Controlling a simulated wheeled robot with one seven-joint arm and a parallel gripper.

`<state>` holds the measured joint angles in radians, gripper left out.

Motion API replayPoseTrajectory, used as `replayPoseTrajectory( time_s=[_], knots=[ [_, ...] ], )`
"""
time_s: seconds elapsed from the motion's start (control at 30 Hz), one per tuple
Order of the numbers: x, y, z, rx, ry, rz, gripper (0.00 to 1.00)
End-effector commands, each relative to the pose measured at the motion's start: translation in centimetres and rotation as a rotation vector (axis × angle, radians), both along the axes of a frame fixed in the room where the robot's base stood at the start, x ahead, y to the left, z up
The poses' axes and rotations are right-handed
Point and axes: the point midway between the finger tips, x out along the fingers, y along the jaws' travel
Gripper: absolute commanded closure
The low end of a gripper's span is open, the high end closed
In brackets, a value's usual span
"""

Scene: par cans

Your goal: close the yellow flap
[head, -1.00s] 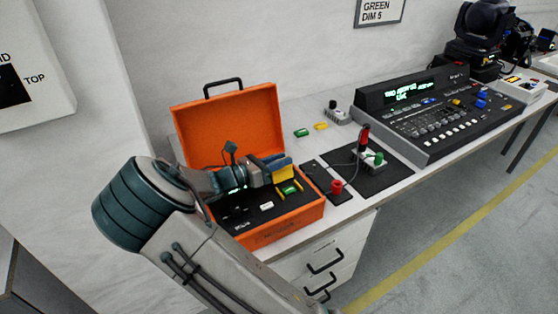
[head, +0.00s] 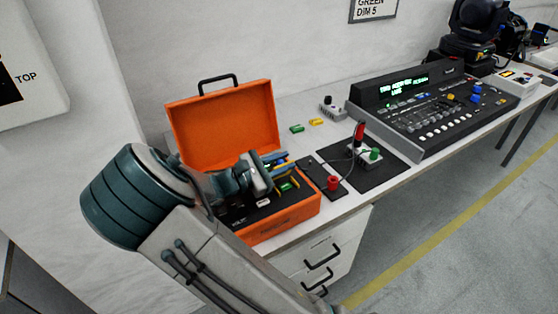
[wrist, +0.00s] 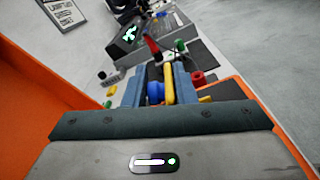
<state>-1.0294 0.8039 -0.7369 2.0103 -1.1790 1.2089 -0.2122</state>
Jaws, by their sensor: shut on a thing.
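The yellow flap (head: 285,168) is in the right part of the open orange case (head: 294,214), over the dark insert. It shows as a narrow strip beside my gripper (head: 277,160), partly hidden by the blue fingers. In the wrist view the flap (wrist: 169,83) appears as an upright yellow bar between the two blue fingers of my gripper (wrist: 162,84). A rounded blue part (wrist: 155,92) sits just left of it. My gripper is shut on the flap. The flap's hinge and lower edge are hidden.
The case's raised lid (head: 222,120) stands behind my gripper. Right of the case are a red knob (head: 333,183) and a small box with a red lever (head: 359,134). Green (head: 297,129) and yellow (head: 316,122) blocks lie behind. A lighting console (head: 430,110) stands farther right.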

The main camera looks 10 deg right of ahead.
Motion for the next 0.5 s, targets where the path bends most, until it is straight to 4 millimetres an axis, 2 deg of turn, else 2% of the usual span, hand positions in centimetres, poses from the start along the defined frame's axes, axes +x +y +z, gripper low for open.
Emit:
replayPoseTrajectory(
  time_s=[0.2,0.5],
  knots=[
    [-0.9,-0.2,-0.3,0.050,-0.156,0.002,0.99],
    [-1.7,-0.5,-0.6,0.096,-0.296,0.002,0.99]
  ],
)
